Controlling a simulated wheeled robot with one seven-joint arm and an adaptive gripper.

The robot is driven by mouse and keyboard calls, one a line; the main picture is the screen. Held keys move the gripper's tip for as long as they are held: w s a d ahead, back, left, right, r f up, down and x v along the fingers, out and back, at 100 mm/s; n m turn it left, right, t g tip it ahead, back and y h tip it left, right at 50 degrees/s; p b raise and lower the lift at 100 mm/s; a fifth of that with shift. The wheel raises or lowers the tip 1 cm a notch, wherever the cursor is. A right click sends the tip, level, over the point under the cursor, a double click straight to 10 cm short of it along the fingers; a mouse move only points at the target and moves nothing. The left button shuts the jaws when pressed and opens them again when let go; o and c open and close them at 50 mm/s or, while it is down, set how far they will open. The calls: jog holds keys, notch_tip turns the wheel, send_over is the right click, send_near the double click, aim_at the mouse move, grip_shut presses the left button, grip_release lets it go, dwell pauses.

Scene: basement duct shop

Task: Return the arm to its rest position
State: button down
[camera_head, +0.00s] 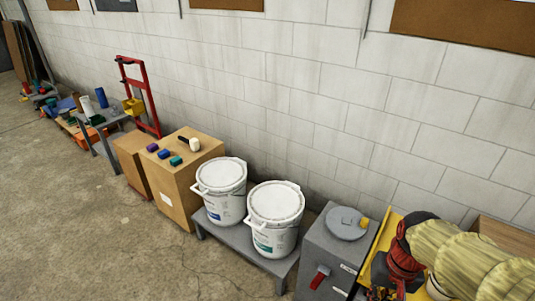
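My arm (480,262) shows at the lower right, in a pale yellow sleeve with red and black parts at its left end. It is in front of a yellow surface and close to the grey cabinet. Dark and red parts at the bottom edge (384,293) look like the end of my arm, where my gripper is. They are small and cut off by the frame, so the fingers and anything between them cannot be made out.
Left of my arm stand a grey cabinet (315,262) with a red handle and a round lid, two white buckets (275,218) on a low grey bench, and cardboard boxes (178,200). A red hand truck (152,100) leans on the block wall. The concrete floor (70,230) at left is clear.

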jog(key=s+a+r+n+t, duration=0.1)
jog(key=a+r+t, duration=0.1)
jog(key=r, duration=0.4)
jog(key=s+a+r+n+t, duration=0.2)
jog(key=a+r+t, duration=0.1)
jog(key=r, duration=0.3)
jog(key=shift+a+r, duration=0.4)
jog(key=shift+a, duration=0.4)
jog(key=c, duration=2.6)
grip_release()
